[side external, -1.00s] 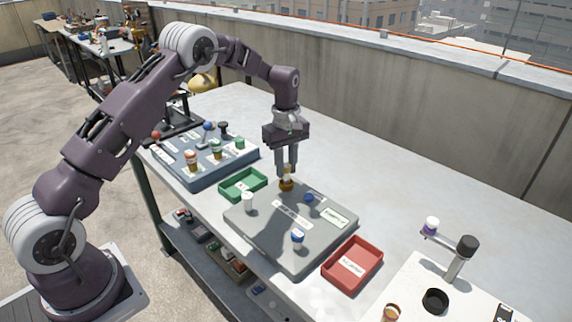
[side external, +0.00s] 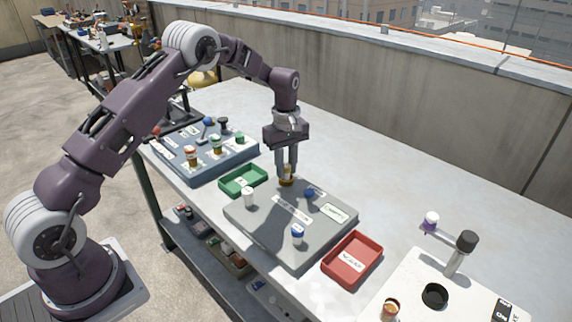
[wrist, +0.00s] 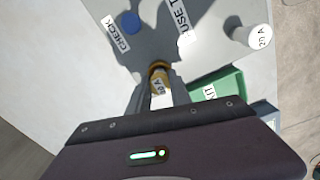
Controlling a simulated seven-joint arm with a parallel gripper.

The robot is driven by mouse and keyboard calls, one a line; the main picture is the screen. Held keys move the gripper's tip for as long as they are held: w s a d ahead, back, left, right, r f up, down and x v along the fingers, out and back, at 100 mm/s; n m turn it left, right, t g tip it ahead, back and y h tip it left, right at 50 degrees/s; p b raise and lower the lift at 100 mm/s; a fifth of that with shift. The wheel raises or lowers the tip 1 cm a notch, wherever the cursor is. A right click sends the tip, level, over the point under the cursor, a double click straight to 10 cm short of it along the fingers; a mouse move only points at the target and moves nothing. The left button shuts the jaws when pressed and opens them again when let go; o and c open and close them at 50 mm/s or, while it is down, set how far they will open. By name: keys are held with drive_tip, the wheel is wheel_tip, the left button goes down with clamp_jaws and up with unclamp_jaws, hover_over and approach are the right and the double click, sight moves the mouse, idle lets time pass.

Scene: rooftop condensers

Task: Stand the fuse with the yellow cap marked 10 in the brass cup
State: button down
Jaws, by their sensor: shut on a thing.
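My gripper (side external: 287,176) points straight down over the back corner of the grey board (side external: 262,228). Its fingers are shut on a pale fuse with a yellowish cap (wrist: 158,86); the cap's marking is small and partly hidden. The brass cup (side external: 286,183) is directly below the fingertips and shows as a gold ring in the wrist view (wrist: 158,66). The fuse is in line with the cup, roughly upright, and its lower end is at the cup. The fingers hide how deep it sits.
A white fuse marked 20 A (wrist: 258,38), a blue-capped fuse (side external: 297,234) and a low blue piece (side external: 309,192) are on the board. A green tray (side external: 243,181) and a red tray (side external: 352,259) flank it. The table behind is clear.

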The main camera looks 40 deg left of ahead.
drive_tip(key=shift+f, duration=0.15)
drive_tip(key=c, duration=1.1)
unclamp_jaws()
wheel_tip(320, 180, up, 8)
drive_tip(key=shift+f, duration=0.15)
drive_tip(key=s+d+r+m+t, duration=0.1)
drive_tip(key=s+d+r+m, duration=0.2)
drive_tip(key=s+r, duration=0.5)
drive_tip(key=s+d+r+m+t, duration=0.2)
drive_tip(key=s+d+r+m, duration=0.15)
drive_tip(key=s+r, duration=0.45)
drive_tip(key=s+d+m+t, duration=0.2)
drive_tip(key=s+m, duration=0.6)
drive_tip(key=s, duration=1.2)
drive_tip(key=shift+s+d+f+t, duration=0.2)
drive_tip(key=shift+d+t, duration=0.1)
drive_tip(key=shift+d, duration=0.25)
